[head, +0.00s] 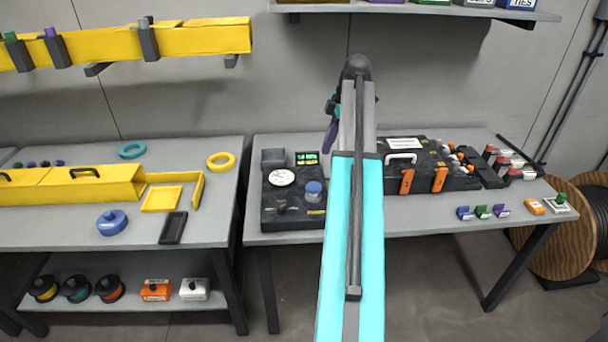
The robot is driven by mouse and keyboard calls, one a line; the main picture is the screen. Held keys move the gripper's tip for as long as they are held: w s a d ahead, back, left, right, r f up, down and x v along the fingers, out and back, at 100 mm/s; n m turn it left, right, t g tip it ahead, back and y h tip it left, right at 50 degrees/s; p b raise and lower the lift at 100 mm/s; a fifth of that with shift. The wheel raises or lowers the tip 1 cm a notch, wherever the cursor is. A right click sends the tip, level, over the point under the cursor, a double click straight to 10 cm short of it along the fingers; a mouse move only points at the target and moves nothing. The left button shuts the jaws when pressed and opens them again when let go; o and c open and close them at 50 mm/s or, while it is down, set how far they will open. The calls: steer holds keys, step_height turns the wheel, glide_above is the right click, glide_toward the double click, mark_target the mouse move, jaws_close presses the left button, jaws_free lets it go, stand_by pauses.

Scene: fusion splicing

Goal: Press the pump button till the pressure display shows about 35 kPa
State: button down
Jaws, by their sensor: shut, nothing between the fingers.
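The dark pump unit (290,215) stands on the left part of the right bench. It carries a round white gauge (282,178), a blue knob-like button (313,188) and a small display (307,158) with green digits. The digits look like a low value near 1 kPa, but they are too small to read surely. My arm reaches up the middle of the picture and partly covers the unit's right side. My gripper (331,142) shows as a purple and teal part left of the arm's far end, above and beyond the button. It is shut and empty, apart from the button.
A black case (430,182) with orange latches is right of my arm, with several small parts beyond. Small coloured items (483,212) lie at the right bench front. A left bench (80,228) holds yellow ducting. A shelf (420,8) hangs above.

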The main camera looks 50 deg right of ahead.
steer(key=shift+w+d, duration=0.1)
steer(key=shift+w, duration=0.1)
stand_by(0.3)
steer(key=p, duration=0.3)
glide_above(316, 187)
step_height(316, 187, down, 9)
steer(key=shift+f, duration=0.2)
steer(key=shift+d+f+p, duration=0.1)
steer(key=shift+f+p, duration=0.3)
steer(key=shift+f, duration=1.65)
steer(key=shift+f, duration=0.1)
steer(key=shift+f+b, duration=0.85)
steer(key=shift+f, duration=0.5)
